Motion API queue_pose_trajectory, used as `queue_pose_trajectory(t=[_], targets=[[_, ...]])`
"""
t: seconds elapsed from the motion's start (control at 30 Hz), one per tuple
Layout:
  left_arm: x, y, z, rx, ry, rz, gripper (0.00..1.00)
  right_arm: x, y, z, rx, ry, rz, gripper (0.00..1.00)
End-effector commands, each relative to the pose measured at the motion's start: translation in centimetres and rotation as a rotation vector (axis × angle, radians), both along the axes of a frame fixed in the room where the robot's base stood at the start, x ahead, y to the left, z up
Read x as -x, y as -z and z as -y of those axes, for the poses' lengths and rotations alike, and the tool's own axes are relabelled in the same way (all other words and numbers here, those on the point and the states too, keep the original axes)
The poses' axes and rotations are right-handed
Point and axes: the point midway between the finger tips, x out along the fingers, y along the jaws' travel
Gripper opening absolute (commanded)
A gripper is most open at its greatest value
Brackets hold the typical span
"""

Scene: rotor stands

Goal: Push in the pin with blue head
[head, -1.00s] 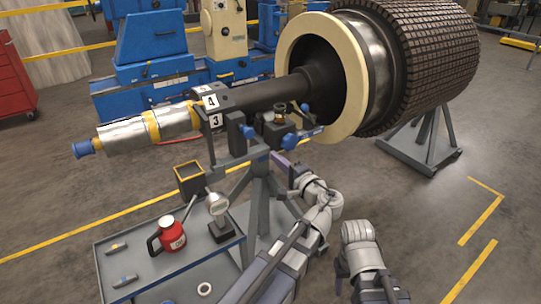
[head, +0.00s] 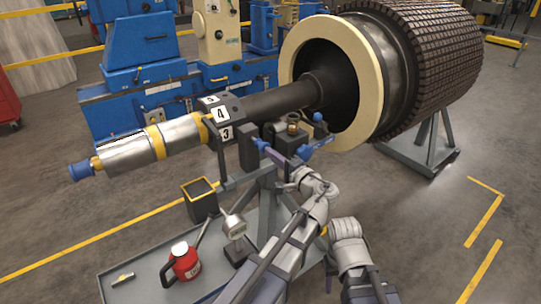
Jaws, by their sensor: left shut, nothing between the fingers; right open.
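A shaft stand with a dark bracket (head: 247,155) holds the shaft (head: 275,103) of a large rotor. My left gripper (head: 262,146) comes up from the lower right, with shut fingers at the bracket's right face. A blue handle (head: 318,145) and a blue knob (head: 318,117) show further right. My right arm (head: 352,252) is at the bottom centre; its fingers cannot be made out.
A grey tray table (head: 135,272) carries a red can (head: 183,265), a dial gauge (head: 235,236) and a small tool (head: 123,279). An open black box (head: 201,200) stands beside the stand. The rotor's cream ring (head: 376,70) is behind at right.

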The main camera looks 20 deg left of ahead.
Motion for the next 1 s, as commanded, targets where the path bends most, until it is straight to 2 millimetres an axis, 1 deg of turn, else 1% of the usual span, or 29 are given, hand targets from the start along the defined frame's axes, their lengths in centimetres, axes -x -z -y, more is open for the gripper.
queue_pose_trajectory(t=[0.17,0.33,0.43,0.83,1.0], targets=[[-0.3,0.0,-0.3,0.0,-0.001,0.0,0.0,0.0,0.0,0.0,0.0,0.0,0.0,0.5],[-1.9,0.0,-2.3,0.0,-0.003,0.0,0.0,0.0,0.0,0.0,0.0,0.0,0.0,0.5],[-2.6,0.0,-3.2,0.0,-0.002,0.0,0.0,0.0,0.0,0.0,0.0,0.0,0.0,0.5],[-2.6,-0.2,-3.4,-0.005,-0.002,0.001,0.0,0.0,0.0,0.0,0.0,0.0,0.0,0.5],[-2.1,-0.2,-3.3,-0.005,-0.002,0.001,0.0,0.0,-0.1,0.0,0.0,0.0,0.0,0.5]])
